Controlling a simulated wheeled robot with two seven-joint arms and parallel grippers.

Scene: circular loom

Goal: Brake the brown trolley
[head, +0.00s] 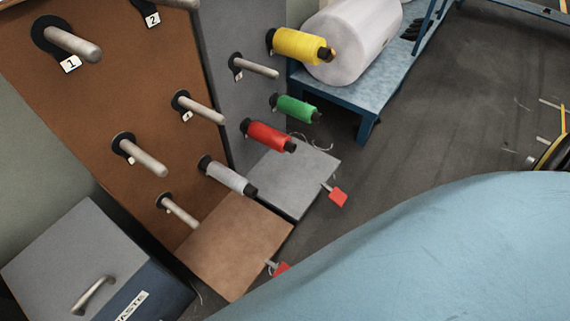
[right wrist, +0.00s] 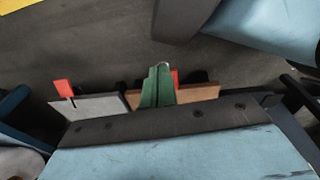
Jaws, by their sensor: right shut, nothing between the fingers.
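The brown trolley (head: 85,115) stands at the left in the head view, with a tall peg panel and a flat brown base (head: 235,245). Its red brake pedal (head: 282,269) sticks out from the base's front edge, partly hidden by a large light blue surface. In the right wrist view, the brown base (right wrist: 205,93) and a sliver of its red pedal (right wrist: 175,77) show behind my right gripper (right wrist: 158,69). That gripper's green fingers are shut and empty, overlapping the pedal in the picture; I cannot tell whether they touch it. My left gripper is not in view.
A grey trolley (head: 300,180) with its own red pedal (head: 338,196) stands beside the brown one. Yellow (head: 300,45), green (head: 296,108) and red (head: 268,136) spools sit on pegs. A grey waste bin (head: 85,250) is at lower left. Open floor (head: 450,110) lies right.

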